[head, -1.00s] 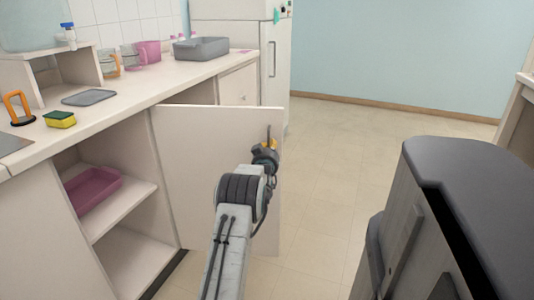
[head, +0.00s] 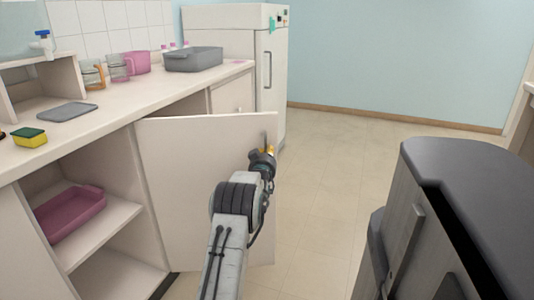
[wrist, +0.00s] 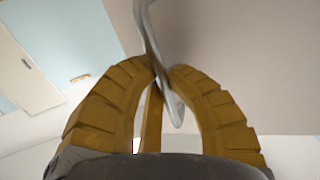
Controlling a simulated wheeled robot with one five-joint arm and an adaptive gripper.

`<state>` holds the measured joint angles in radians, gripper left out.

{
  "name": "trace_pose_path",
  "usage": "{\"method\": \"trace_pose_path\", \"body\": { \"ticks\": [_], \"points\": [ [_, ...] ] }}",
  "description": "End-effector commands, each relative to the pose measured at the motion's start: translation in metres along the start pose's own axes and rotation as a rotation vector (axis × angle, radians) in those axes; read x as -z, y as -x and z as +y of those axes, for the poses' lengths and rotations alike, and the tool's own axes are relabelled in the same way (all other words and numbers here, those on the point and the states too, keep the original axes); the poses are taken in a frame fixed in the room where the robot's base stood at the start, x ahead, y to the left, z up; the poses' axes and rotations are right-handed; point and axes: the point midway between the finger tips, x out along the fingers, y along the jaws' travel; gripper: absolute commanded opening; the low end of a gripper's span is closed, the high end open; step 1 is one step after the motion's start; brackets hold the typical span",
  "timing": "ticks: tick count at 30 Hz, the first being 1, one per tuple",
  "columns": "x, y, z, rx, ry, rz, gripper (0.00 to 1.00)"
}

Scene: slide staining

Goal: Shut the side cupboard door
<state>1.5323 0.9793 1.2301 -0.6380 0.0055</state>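The side cupboard door (head: 190,180) is a pale flat panel. It stands open, swung out from the cupboard, with the shelves behind it in plain view. Its metal handle (head: 265,138) is near the top of the free edge. My gripper (head: 266,151) is at this handle on the door's outer face. In the wrist view, the yellow fingers of my gripper (wrist: 165,72) curve together around the curved metal handle (wrist: 147,28), whose end shows between them. The fingertips look closed on it. The cupboard's lower interior is partly hidden by the door.
A pink tray (head: 70,213) lies on the cupboard shelf (head: 105,232). The counter (head: 110,112) holds a sponge (head: 29,137), a grey mat (head: 67,112) and a grey basin (head: 193,59). A white fridge (head: 258,70) stands beyond.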

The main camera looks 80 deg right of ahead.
Motion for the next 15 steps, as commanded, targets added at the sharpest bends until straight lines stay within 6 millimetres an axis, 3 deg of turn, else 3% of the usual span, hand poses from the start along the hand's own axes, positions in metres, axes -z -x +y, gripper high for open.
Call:
{"method": "trace_pose_path", "body": {
  "ticks": [11,15],
  "points": [
    [-0.0003,0.0000,-0.0017,0.002,-0.001,0.000,0.41],
    [-0.0001,0.0000,-0.0011,0.001,0.000,0.000,0.42]
  ]
}}
